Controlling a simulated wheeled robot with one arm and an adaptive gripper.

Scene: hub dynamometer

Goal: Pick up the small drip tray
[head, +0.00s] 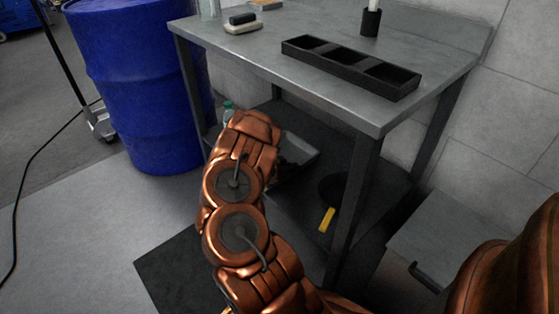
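A shallow grey tray (303,162), which looks like the small drip tray, is on the dark lower shelf under the metal table. My copper arm covers its left part, and its contents are too dark to make out. My arm reaches up from the bottom of the head view to the table's left front, at about the lower shelf. My gripper is hidden behind the arm's own links, so its fingers and its distance from the tray cannot be seen.
The metal table (300,75) bears a black three-compartment organizer (352,66). On the lower shelf are a dark round object (333,187) and a yellow item (327,219). A blue drum (135,90) stands left, a grey cabinet (450,235) right. A green-capped bottle (228,109) is near my arm.

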